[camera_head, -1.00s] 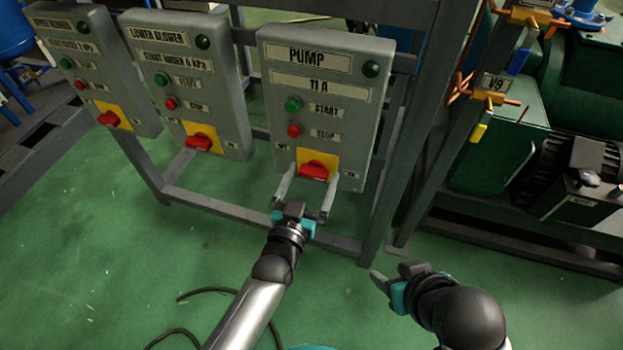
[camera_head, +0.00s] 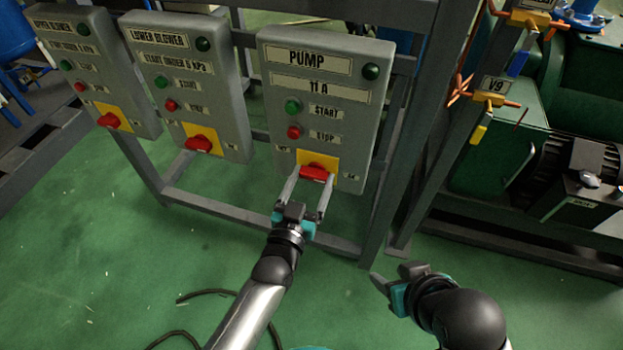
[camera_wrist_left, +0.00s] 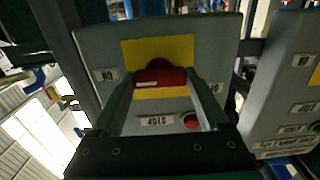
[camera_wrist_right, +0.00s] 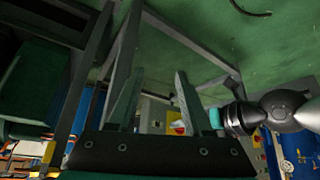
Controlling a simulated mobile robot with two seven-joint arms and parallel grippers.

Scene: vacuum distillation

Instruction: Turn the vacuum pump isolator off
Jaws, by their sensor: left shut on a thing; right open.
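The vacuum pump isolator is a red rotary handle (camera_head: 316,172) on a yellow plate (camera_head: 317,157) low on the grey PUMP box (camera_head: 325,62). The handle lies roughly crosswise. My left gripper (camera_head: 305,184) is shut on the handle, one finger at each end. In the left wrist view the fingers (camera_wrist_left: 160,92) reach both ends of the red handle (camera_wrist_left: 160,77), with small labels on either side of the plate. My right gripper (camera_head: 392,275) is open and empty, low and to the right of the box; its fingers also show in the right wrist view (camera_wrist_right: 157,100).
The LOWER BLOWER box (camera_head: 180,60) and another similar box (camera_head: 85,50) stand to the left, each with a red handle. A grey frame (camera_head: 385,200) carries the boxes. Piping with valve V9 (camera_head: 488,97) and green machinery (camera_head: 500,150) are at the right.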

